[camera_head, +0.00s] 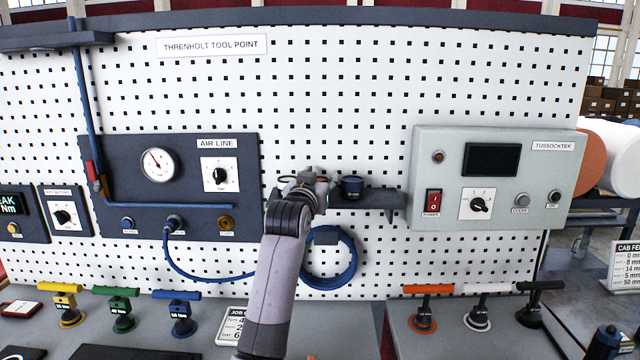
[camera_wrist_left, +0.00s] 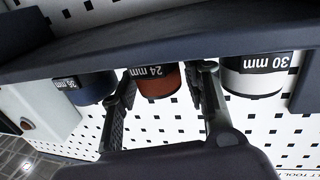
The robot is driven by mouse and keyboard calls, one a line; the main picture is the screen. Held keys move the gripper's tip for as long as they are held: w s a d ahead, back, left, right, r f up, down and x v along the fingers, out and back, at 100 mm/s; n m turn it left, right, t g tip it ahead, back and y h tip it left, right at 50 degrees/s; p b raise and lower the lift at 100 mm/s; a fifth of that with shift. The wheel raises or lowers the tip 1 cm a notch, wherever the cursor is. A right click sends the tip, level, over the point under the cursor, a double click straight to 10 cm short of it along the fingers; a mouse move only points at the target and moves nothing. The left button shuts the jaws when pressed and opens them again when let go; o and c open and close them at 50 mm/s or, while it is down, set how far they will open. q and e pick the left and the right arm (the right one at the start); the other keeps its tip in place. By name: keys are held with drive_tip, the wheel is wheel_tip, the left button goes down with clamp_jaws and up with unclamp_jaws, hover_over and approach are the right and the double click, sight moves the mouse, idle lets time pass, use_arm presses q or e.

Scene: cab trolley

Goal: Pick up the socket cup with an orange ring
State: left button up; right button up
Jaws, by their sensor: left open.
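The socket cup with the orange ring (camera_wrist_left: 158,82), marked 24 mm, stands on the small wall shelf (camera_wrist_left: 180,50). The shelf also shows in the head view (camera_head: 388,200). My left gripper (camera_wrist_left: 165,100) is open, with one finger on each side of this cup; I cannot tell whether they touch it. In the head view the left gripper (camera_head: 308,184) is at the shelf and hides this cup. A dark blue cup (camera_wrist_left: 92,90) and a white-ringed cup (camera_wrist_left: 255,78), marked 30 mm, stand on either side, outside the fingers. My right gripper is not in view.
The blue cup shows in the head view (camera_head: 352,188) close beside the gripper. A coiled blue hose (camera_head: 330,262) hangs below the shelf, and a grey control box (camera_head: 490,180) is to the right. T-handled tools, one orange (camera_head: 425,305), stand on the bench.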

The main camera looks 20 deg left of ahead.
use_arm(q)
drive_tip(key=c, duration=0.9)
drive_tip(key=shift+c, duration=0.4)
drive_tip(key=shift+r, duration=0.15)
